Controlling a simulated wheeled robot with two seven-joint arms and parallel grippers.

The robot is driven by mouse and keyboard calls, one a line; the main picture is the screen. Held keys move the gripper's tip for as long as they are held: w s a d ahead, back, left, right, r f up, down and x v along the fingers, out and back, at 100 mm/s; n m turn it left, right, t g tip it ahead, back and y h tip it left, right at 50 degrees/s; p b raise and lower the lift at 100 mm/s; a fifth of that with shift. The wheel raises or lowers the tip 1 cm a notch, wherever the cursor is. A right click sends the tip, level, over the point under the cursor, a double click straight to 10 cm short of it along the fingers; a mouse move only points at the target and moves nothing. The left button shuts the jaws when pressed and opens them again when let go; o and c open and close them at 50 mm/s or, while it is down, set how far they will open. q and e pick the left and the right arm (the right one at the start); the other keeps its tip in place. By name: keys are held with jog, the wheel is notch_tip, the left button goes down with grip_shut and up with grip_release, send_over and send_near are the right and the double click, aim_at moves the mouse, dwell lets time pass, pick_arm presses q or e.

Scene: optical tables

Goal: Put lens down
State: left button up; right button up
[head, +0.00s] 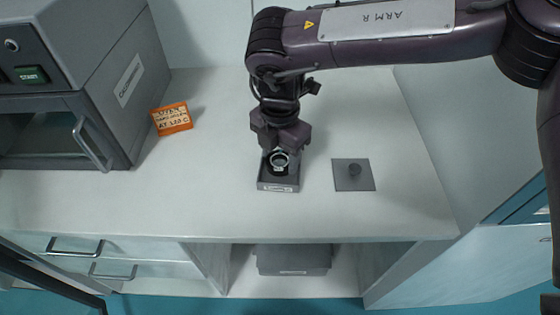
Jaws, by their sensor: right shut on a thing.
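The lens (280,160) is a small round piece with a pale ring-shaped rim. It shows between the fingers of my right gripper (279,153), which points down and is shut on it. The lens is at a small dark grey labelled box (278,187) on the pale worktop. I cannot tell whether the lens touches the box or is just above it. The fingers hide the back of the box. My left gripper is not in view.
An orange-framed note (172,119) and a grey oven-like machine (80,80) with a START button stand at left. The worktop (220,210) is clear around the box. Below are drawers and a shelf with a grey box (293,260).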

aim_at(280, 159)
notch_tip(280, 159, down, 3)
jog(key=shift+r, duration=0.15)
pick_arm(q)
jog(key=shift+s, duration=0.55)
pick_arm(e)
jog(key=shift+f, duration=0.25)
jog(key=o, duration=0.7)
pick_arm(q)
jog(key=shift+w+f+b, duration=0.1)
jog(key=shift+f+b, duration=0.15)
jog(key=shift+b, duration=0.05)
pick_arm(e)
notch_tip(280, 159, up, 12)
jog(key=shift+r, duration=0.15)
